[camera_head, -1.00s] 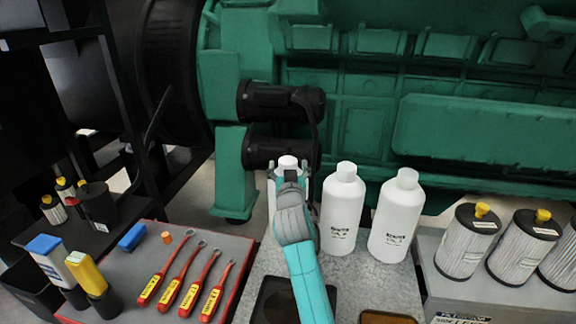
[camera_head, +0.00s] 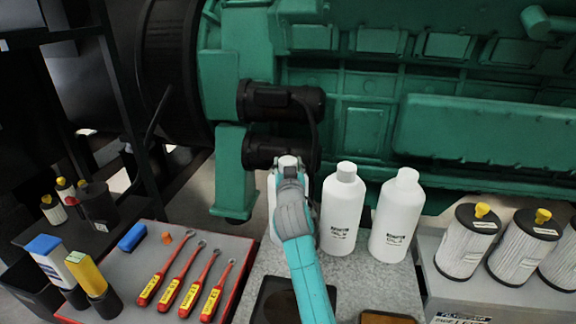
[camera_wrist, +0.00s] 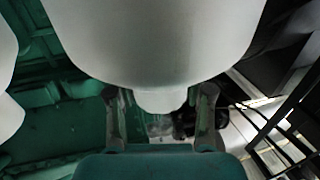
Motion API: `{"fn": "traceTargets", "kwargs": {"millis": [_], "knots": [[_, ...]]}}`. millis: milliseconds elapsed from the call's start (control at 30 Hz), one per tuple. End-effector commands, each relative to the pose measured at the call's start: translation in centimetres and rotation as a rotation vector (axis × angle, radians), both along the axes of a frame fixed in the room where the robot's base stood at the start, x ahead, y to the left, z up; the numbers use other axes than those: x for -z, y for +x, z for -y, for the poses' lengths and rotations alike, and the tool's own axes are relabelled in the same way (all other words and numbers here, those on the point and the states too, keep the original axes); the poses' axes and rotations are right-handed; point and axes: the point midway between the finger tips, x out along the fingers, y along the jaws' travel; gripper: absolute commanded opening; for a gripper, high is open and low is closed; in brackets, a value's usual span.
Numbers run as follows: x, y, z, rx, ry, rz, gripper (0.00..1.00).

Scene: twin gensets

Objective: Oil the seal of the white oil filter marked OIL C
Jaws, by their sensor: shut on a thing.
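Three white capped bottles stand in a row on the grey speckled bench top (camera_head: 348,275). The middle bottle (camera_head: 341,215) and the right bottle (camera_head: 396,220) carry small black OIL labels whose last letter I cannot read surely. My gripper (camera_head: 289,172) is shut on the left bottle (camera_head: 272,215), near its top; my arm hides most of that bottle and any label. In the wrist view the held bottle (camera_wrist: 155,40) fills the top, with its narrow end between my fingers (camera_wrist: 160,108). I cannot make out an OIL C mark or a seal.
Pleated filters with yellow caps (camera_head: 464,245) stand on the right. Red-handled tools (camera_head: 170,285) lie on a grey tray at left, by a blue block (camera_head: 132,237) and an orange piece (camera_head: 166,238). The green engine (camera_head: 350,130) stands close behind the bottles.

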Motion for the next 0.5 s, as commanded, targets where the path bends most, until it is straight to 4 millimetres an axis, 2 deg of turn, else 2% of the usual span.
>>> {"fn": "traceTargets", "kwargs": {"millis": [500], "knots": [[-2.5,0.0,0.0,0.000,0.001,0.007,0.00]]}}
